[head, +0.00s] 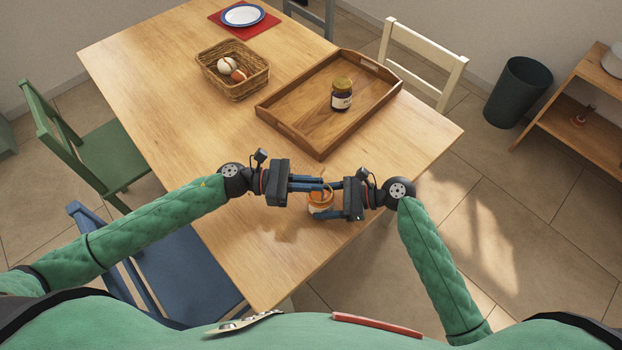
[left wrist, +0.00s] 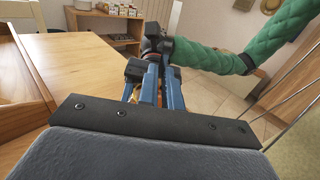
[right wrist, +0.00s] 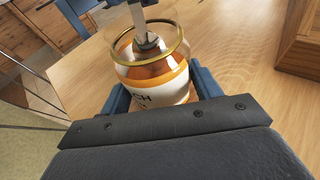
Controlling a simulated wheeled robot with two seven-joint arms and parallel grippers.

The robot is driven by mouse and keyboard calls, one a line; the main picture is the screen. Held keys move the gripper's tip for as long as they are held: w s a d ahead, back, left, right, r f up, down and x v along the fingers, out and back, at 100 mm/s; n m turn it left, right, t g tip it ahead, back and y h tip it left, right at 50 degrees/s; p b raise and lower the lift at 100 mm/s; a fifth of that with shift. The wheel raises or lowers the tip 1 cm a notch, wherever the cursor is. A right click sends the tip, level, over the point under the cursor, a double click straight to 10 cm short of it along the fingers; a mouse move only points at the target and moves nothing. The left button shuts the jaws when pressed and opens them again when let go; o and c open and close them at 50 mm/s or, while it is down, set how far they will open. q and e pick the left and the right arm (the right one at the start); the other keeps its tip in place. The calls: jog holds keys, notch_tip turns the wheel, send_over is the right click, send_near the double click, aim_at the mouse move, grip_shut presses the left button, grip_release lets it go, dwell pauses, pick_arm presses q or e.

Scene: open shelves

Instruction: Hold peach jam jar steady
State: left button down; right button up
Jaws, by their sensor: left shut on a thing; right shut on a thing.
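The peach jam jar (head: 319,208) stands near the table's front edge. In the right wrist view the jar (right wrist: 155,88) has orange contents, a white label and a gold rim with no lid on it. My right gripper (head: 322,214) is shut on the jar's body from the right. My left gripper (head: 322,184) is above the jar, shut on a thin metal utensil (right wrist: 139,18) whose lower end reaches into the jar's mouth. The utensil's tip and most of its handle are hidden.
A wooden tray (head: 285,131) with a dark jam jar (head: 341,94) stands behind my grippers. A wicker basket (head: 240,86) with round items is at the back left. A plate (head: 242,15) lies on a red mat. Chairs surround the table.

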pick_arm(q)
jog(key=shift+f, duration=0.1)
jog(key=c, duration=1.5)
grip_release()
jog(key=shift+a, duration=0.1)
jog(key=a, duration=1.2)
jog(key=shift+d, duration=0.1)
pick_arm(e)
jog(key=o, duration=0.9)
